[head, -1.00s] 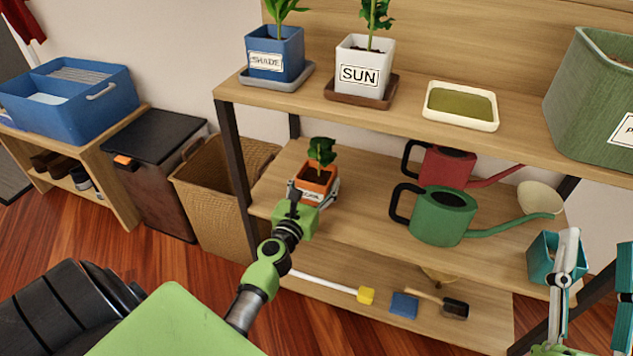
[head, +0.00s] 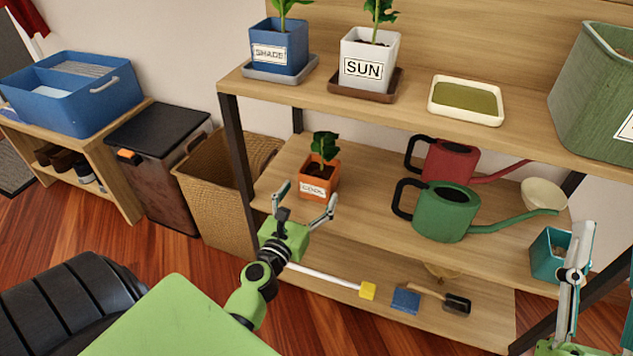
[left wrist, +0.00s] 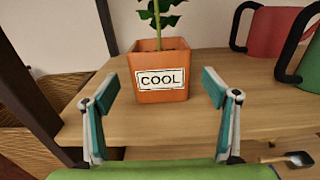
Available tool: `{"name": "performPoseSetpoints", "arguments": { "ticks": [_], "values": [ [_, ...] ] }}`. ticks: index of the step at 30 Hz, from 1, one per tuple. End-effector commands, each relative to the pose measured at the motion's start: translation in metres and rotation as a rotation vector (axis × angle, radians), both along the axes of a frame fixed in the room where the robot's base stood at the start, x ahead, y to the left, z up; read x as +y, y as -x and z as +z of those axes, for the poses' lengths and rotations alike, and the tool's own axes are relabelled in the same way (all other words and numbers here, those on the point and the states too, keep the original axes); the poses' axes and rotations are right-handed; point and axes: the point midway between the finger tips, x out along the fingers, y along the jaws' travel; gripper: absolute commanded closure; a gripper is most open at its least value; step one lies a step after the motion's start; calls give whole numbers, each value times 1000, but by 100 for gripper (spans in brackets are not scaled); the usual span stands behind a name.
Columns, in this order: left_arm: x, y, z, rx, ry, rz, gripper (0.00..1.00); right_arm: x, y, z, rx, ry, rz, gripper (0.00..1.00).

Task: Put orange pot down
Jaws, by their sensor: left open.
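The orange pot (head: 319,184) with a green plant and a label stands upright on the middle shelf (head: 350,214), near its left end. In the left wrist view the orange pot (left wrist: 160,76) sits on the shelf board and its label reads COOL. My left gripper (head: 307,200) is open and empty in front of the pot, its fingers apart and clear of it. The left wrist view shows both fingertips (left wrist: 162,88) spread to either side, nearer than the pot. My right gripper (head: 572,262) shows partly at the lower right; its jaw state is unclear.
Right of the pot stand a green watering can (head: 444,212) and a red one (head: 450,162). On the top shelf are a blue pot (head: 279,46), a white SUN pot (head: 368,58) and a cream tray (head: 466,100). A wicker basket (head: 215,190) stands left of the shelf.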

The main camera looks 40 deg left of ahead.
Motion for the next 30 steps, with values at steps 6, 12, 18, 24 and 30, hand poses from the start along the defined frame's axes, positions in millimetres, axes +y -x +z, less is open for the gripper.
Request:
{"name": "performPoseSetpoints", "arguments": {
  "ticks": [6, 12, 18, 24, 30],
  "values": [
    [-8, 34, -2, 1, 0, 0, 21, -3, 23, 23, -154, -46, 9, 60],
    [-14, 41, 5, 6, -56, -4, 21, -4, 33, 33, -214, -64, 12, 60],
    [-43, 30, 53, 55, -623, -1, 21, -4, 34, 34, -218, -66, 12, 60],
    [-98, 36, 152, 33, -1503, 166, 21, -4, 34, 34, -218, -65, 12, 60],
    [-169, 77, 255, -38, -2236, 581, 21, -4, 34, 33, -218, -65, 12, 60]
  ]
}}
